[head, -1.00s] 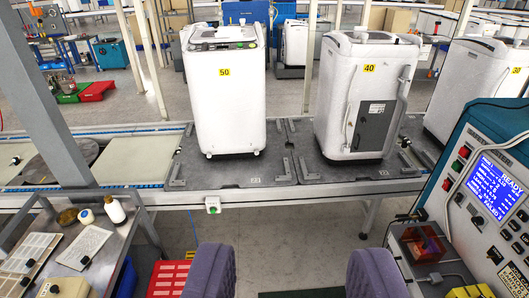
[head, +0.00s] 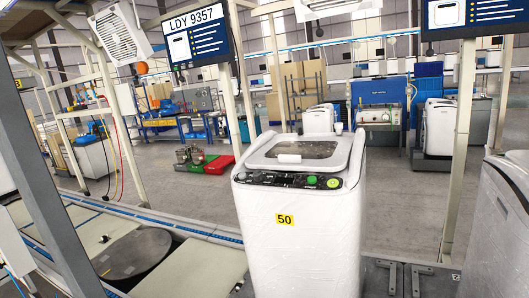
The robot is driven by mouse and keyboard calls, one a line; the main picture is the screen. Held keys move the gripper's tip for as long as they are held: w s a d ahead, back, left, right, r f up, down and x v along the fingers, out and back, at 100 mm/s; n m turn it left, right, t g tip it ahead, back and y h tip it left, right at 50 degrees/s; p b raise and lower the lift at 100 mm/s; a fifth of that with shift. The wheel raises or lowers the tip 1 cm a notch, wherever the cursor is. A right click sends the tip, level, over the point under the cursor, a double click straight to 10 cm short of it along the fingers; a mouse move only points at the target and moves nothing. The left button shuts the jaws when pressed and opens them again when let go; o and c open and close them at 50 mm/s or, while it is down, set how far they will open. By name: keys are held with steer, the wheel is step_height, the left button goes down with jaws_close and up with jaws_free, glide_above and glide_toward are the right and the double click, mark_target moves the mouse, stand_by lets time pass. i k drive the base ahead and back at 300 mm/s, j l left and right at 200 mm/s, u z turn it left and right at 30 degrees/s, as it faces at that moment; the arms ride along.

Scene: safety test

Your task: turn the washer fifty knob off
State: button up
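The white washer (head: 300,245) with the yellow 50 label (head: 285,219) stands upright in the middle of the head view. Its lid, with a dark window, is shut. A dark control panel (head: 285,180) runs along the front of its top. Smaller controls show to the left. I cannot tell which is the knob or how it is set. My gripper is not in view.
Another white washer (head: 500,230) stands at the right edge, with a gap between. A grey post (head: 50,190) slants up the left side. Screens (head: 197,35) hang above. A conveyor with a dark round plate (head: 132,254) lies at the left.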

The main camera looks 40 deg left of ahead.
mark_target(258, 175)
steer(key=i+j+u, duration=0.3)
steer(key=i, duration=0.75)
steer(key=i+j+u, duration=0.1)
steer(key=i+u, duration=0.2)
steer(key=i, duration=0.75)
